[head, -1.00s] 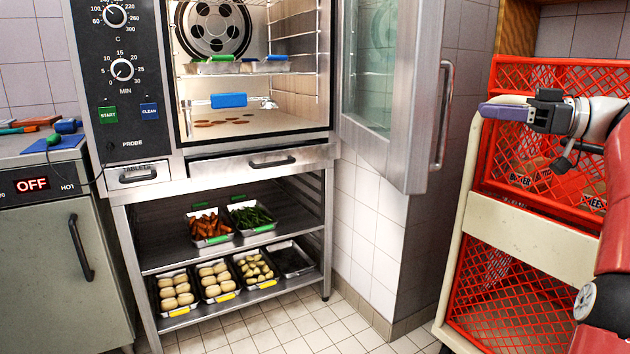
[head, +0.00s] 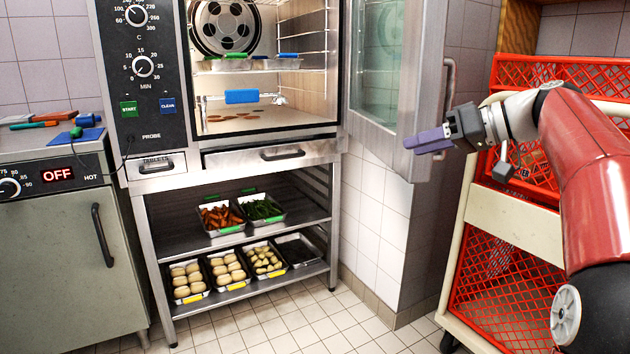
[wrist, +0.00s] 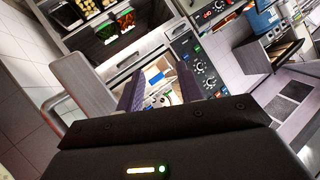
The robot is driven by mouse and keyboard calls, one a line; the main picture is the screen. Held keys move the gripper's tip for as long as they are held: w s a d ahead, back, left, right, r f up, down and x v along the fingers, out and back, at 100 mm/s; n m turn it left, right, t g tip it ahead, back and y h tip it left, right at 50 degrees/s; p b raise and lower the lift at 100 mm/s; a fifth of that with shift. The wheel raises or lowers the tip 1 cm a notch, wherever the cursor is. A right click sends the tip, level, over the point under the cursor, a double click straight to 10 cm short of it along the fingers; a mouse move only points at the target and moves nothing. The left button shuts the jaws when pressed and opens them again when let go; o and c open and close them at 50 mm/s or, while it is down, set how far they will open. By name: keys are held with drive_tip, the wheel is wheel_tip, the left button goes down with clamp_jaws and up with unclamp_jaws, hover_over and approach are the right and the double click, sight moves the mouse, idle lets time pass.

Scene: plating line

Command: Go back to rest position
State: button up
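My gripper (head: 428,142) is in the air at the right of the head view, in front of the oven door's lower edge and the red crates. Its purple fingers point left. In the wrist view my gripper (wrist: 158,84) shows two purple fingers spread apart with nothing between them. The oven (head: 265,75) stands with its glass door (head: 378,62) swung open to the right. Inside it, trays with green and blue clips (head: 250,64) rest on an upper rack, and a blue-handled item (head: 242,97) sits lower, above several flat brown pieces.
Below the oven, a rack (head: 180,244) holds trays of carrots (head: 220,218), green beans (head: 260,209) and pale rolls (head: 187,280). A cart with red crates (head: 515,285) stands close at the right. A counter (head: 45,148) is at the left. The tiled floor (head: 300,315) is clear.

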drive_tip(key=s+a+f+m+g+h, duration=0.1)
drive_tip(key=s+a+f+m+h, duration=0.6)
drive_tip(key=s+f, duration=0.6)
drive_tip(key=s+d+f+h, duration=0.3)
drive_tip(key=s+f+h, duration=0.1)
drive_tip(key=s+f, duration=1.1)
drive_tip(key=shift+s+f, duration=0.3)
drive_tip(key=shift+f, duration=0.2)
